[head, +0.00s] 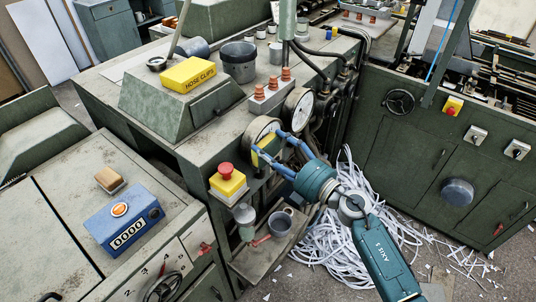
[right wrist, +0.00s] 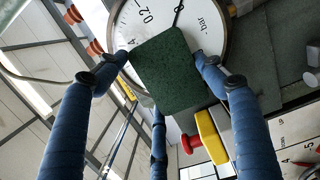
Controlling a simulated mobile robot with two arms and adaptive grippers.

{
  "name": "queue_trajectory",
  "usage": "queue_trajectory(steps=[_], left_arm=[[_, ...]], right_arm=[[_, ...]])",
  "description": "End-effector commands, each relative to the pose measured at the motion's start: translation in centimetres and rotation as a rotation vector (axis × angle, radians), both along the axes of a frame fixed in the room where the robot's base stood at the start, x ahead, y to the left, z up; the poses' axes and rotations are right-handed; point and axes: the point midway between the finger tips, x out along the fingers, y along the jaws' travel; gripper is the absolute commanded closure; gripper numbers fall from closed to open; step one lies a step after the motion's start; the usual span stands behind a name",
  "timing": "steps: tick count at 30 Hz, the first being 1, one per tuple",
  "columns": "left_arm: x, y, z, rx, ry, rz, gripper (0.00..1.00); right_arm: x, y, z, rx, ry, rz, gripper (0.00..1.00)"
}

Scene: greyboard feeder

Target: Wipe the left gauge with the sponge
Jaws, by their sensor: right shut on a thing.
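The left gauge (head: 259,127) is a round white dial on the front of the green machine. It fills the top of the right wrist view (right wrist: 150,18), with "bar" on its face. My right gripper (head: 269,147) is at the gauge and shut on the sponge (head: 263,151), which shows yellow with a green side. In the right wrist view the sponge (right wrist: 170,75) is a green pad between the blue fingers, covering the lower part of the dial. I cannot tell whether it touches the glass. My left gripper is not in view.
A second gauge (head: 298,109) sits just right of the left one. A red stop button on a yellow box (head: 228,181) stands below left. Pipes (head: 335,75) run behind. A blue counter box (head: 125,221) and shredded paper (head: 345,225) lie around.

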Motion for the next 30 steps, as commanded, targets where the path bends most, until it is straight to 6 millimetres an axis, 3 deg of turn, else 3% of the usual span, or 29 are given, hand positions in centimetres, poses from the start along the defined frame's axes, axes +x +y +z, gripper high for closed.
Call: queue_trajectory(steps=[30], left_arm=[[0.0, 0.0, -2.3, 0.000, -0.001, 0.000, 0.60]], right_arm=[[5.2, -3.5, -0.1, -0.003, -0.003, -0.010, 0.52]])
